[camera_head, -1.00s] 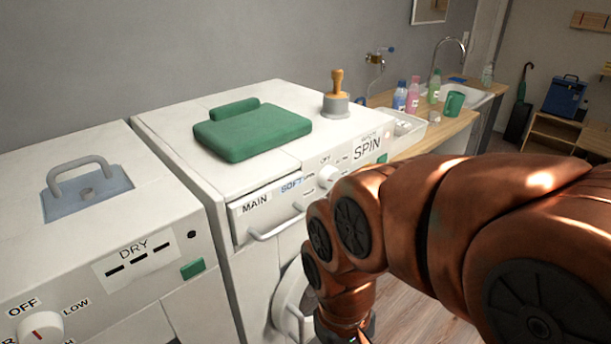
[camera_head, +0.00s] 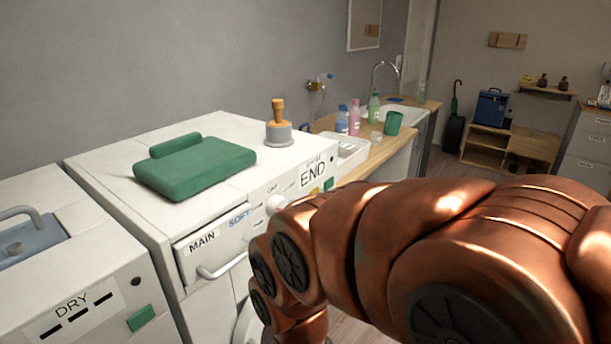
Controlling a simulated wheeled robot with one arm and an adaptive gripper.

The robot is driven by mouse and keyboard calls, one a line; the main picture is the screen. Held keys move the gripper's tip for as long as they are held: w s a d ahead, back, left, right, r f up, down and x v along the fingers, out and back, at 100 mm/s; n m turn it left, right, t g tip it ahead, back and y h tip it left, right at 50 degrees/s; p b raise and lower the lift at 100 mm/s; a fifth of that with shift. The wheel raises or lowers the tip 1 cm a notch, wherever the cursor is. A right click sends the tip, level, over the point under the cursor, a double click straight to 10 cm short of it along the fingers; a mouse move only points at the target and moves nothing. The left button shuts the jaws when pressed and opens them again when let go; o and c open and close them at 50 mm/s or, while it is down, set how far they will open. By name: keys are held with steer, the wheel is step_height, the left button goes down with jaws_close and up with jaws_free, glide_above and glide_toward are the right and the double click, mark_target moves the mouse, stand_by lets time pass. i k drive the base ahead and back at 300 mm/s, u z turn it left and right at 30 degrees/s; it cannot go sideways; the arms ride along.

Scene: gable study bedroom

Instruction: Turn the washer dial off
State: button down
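The washer dial (camera_head: 276,204) is a small white knob on the front panel of the white washer (camera_head: 105,200). It sits right of the drawer marked MAIN and SOFT. My arm partly covers the panel around it, and I cannot read where its pointer stands. The washer display (camera_head: 313,174) reads END. My copper arm reaches in from the right and bends down in front of the washer. My gripper is out of sight below the picture's bottom edge.
A dryer (camera_head: 95,262) stands at the left. Behind is a counter (camera_head: 385,151) with bottles, a green cup (camera_head: 393,123) and a sink.

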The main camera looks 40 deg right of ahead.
mark_target(276, 202)
steer(key=z, duration=0.05)
steer(key=k, duration=1.3)
steer(key=u, duration=0.35)
steer(key=i, duration=0.85)
steer(key=z, duration=0.2)
